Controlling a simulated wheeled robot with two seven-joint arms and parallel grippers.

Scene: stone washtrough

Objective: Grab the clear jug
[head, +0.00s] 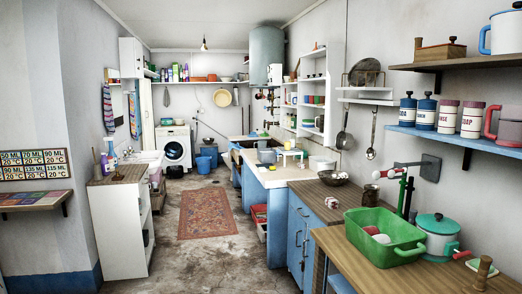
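A reddish-pink jug-like vessel (508,126) stands on the blue shelf at the right. A blue-and-white vessel (503,33) stands on the shelf above it, cut by the picture edge. Neither of my grippers is in view.
A green basin (385,237) and a green lidded pot (436,234) stand on the wooden counter (355,274) at the near right. A white cabinet (121,225) stands at the left. The floor around the red rug (206,215) is open, towards a washing machine (175,148).

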